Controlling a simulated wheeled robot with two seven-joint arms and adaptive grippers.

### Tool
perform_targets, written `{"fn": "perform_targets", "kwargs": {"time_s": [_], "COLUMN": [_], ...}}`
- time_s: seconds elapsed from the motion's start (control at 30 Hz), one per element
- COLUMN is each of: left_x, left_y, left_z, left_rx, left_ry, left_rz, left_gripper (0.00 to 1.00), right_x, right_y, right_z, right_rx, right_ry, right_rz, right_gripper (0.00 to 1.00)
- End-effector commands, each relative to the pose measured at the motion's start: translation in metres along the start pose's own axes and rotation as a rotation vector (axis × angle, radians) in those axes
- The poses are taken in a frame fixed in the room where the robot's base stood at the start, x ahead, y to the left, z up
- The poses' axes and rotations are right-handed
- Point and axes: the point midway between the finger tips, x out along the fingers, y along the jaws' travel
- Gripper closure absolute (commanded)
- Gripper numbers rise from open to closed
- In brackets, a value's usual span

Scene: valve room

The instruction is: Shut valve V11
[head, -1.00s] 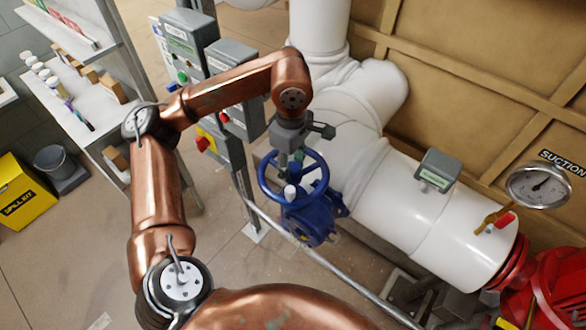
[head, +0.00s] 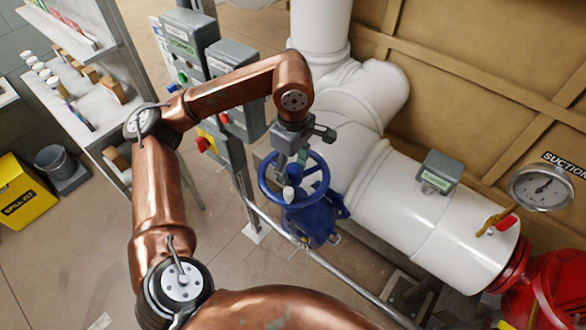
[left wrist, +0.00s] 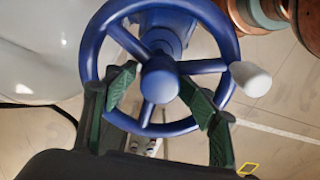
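A blue handwheel valve (head: 317,196) stands on the pipework in the middle of the head view. The wheel also fills the upper part of the left wrist view (left wrist: 229,45), with its round hub (left wrist: 160,79) and a white knob (left wrist: 251,78) on the rim. My left gripper (head: 293,160) is over the wheel from above. In the left wrist view its two green-padded fingers (left wrist: 158,85) are apart, one on each side of the hub, near the spokes. I cannot tell whether they touch. No V11 label is readable. My right gripper is not in view.
Large white pipes (head: 400,200) run behind and right of the valve. Grey control boxes (head: 235,92) stand to the left. A thin pipe (head: 345,270) crosses in front. A gauge (head: 541,187) and red flange (head: 505,265) are at right. Open floor (head: 70,265) lies left.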

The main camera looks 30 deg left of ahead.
Motion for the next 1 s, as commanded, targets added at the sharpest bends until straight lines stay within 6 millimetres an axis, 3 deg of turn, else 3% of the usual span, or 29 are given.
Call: {"fn": "perform_targets", "kwargs": {"time_s": [0.23,0.7,1.0], "left_x": [-0.01,-0.064,-0.066], "left_y": [0.0,0.0,0.001], "left_z": [0.003,0.0,0.0], "left_rx": [0.005,-0.002,-0.001], "left_ry": [-0.009,-0.003,-0.002], "left_rz": [0.004,0.006,0.003], "left_gripper": [0.51,0.51,0.51], "right_x": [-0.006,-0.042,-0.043], "right_y": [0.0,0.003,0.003], "right_z": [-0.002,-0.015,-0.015], "right_rx": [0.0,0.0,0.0], "right_ry": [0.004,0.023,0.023], "right_rz": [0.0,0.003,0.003], "right_gripper": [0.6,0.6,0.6]}}
